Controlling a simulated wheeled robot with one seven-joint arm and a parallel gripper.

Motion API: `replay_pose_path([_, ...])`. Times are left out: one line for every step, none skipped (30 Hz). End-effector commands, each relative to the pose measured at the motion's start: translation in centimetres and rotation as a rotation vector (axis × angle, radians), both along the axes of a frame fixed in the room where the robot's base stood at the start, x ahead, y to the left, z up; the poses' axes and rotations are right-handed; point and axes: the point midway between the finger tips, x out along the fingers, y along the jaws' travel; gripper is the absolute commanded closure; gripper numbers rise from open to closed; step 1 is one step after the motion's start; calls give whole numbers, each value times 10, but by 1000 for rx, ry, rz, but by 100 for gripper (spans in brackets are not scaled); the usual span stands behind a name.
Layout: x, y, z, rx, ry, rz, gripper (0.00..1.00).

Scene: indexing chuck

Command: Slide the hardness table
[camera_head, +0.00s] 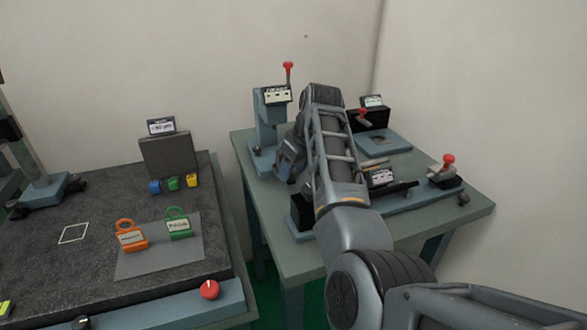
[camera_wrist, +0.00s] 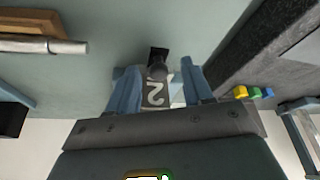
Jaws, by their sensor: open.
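A blue upright stand (camera_head: 266,128) with a small display and a red-tipped lever is at the back left of the right table; it looks like the hardness tester. My gripper (camera_head: 289,164) is low in front of it, partly hidden by my own arm. In the wrist view my gripper (camera_wrist: 160,84) is open, its two blue fingers pointing at the table top. Between them is a grey piece marked "2" (camera_wrist: 155,95) with a dark round knob (camera_wrist: 157,68) at its end. I cannot tell whether the fingers touch it. The tester's sliding table is not clearly visible in the head view.
On the right table (camera_head: 290,262) are a blue plate (camera_head: 383,142), a rail fixture (camera_head: 400,195) and a red-knobbed lever (camera_head: 448,160). A granite table (camera_head: 70,270) at left holds orange (camera_head: 130,238) and green (camera_head: 178,226) tags. A wall stands behind.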

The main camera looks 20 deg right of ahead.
Motion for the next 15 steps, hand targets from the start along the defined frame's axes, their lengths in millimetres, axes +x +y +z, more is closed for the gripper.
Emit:
replay_pose_path([-1,-1,3,0,-1,0,50])
replay_pose_path([-2,-2,6,-1,-3,-1,50])
replay_pose_path([-4,-3,11,0,-3,-2,50])
replay_pose_path([-5,-3,15,0,-3,-2,50])
replay_pose_path([-7,-4,20,-1,-5,-2,50])
replay_pose_path([-10,-5,26,0,-3,-2,50])
replay_pose_path([-11,-6,31,-1,-5,-2,50])
replay_pose_path([-13,-7,36,-1,-3,-1,50])
replay_pose_path([-16,-7,42,-1,-4,-1,50])
replay_pose_path([-17,-8,46,-1,-3,-1,50])
replay_pose_path([-19,-9,50,-1,-4,-1,50])
replay_pose_path([-21,-10,55,-1,-2,-2,50])
replay_pose_path([-22,-10,58,-1,-2,-2,50])
replay_pose_path([-23,-10,61,-1,-3,-1,50])
replay_pose_path([-24,-11,64,0,-1,0,50])
